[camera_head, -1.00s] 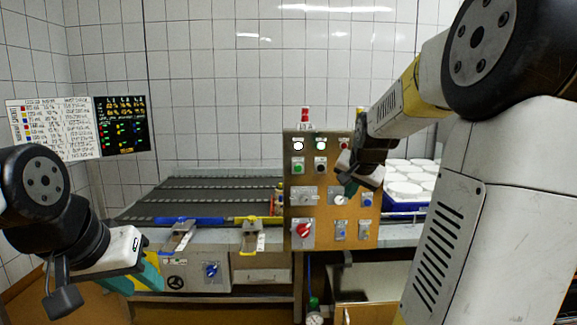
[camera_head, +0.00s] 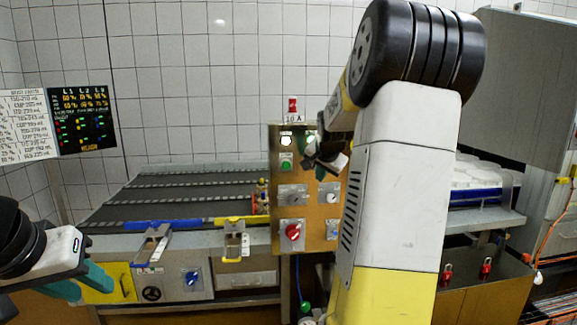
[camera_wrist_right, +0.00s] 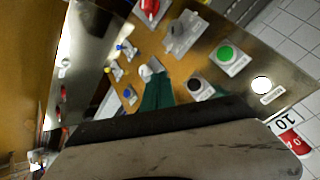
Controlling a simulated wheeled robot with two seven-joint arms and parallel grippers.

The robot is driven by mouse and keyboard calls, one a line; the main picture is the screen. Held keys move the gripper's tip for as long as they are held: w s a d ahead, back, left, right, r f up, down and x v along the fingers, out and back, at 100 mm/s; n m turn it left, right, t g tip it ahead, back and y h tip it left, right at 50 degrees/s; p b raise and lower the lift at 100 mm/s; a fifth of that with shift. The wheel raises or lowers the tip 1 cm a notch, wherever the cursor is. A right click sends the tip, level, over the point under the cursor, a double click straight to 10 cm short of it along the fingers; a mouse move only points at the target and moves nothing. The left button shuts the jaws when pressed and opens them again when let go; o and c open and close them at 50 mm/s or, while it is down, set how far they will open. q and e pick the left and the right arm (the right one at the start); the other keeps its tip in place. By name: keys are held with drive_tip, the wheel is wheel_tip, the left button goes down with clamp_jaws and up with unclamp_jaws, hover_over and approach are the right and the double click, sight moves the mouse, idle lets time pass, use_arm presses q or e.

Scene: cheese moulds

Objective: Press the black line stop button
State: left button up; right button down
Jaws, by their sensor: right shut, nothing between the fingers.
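The black button (camera_wrist_right: 195,85) sits on a square plate on the wooden control panel (camera_head: 272,210), beside the green button (camera_wrist_right: 225,53). In the head view my right gripper and arm hide the black button. My right gripper (camera_wrist_right: 157,82) is shut and empty, its teal fingers pointing at the panel just to the left of the black button in the wrist view. I cannot tell whether they touch the panel. In the head view the right gripper (camera_head: 320,170) is in front of the panel's upper right part.
The panel also carries a lit white button (camera_head: 286,140), a red knob (camera_head: 293,232) and several switches. A conveyor (camera_head: 170,195) lies left of it. A blue tray (camera_head: 475,196) with white moulds stands right. A screen (camera_head: 83,120) hangs at the left.

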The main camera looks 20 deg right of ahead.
drive_tip(key=shift+w, duration=0.15)
drive_tip(key=w+d, duration=0.2)
drive_tip(key=w, duration=0.6)
drive_tip(key=shift+w, duration=0.2)
idle(1.9)
drive_tip(key=shift+w+d, duration=0.1)
drive_tip(key=shift+w, duration=0.2)
drive_tip(key=shift+w+d, duration=0.15)
drive_tip(key=shift+w, duration=0.35)
idle(0.7)
drive_tip(key=shift+s+a, duration=0.2)
drive_tip(key=shift+s, duration=0.7)
drive_tip(key=shift+s+a, duration=0.2)
drive_tip(key=shift+s, duration=0.6)
drive_tip(key=shift+s+a, duration=0.2)
drive_tip(key=shift+s, duration=0.65)
drive_tip(key=shift+s+a, duration=0.2)
drive_tip(key=shift+s, duration=0.6)
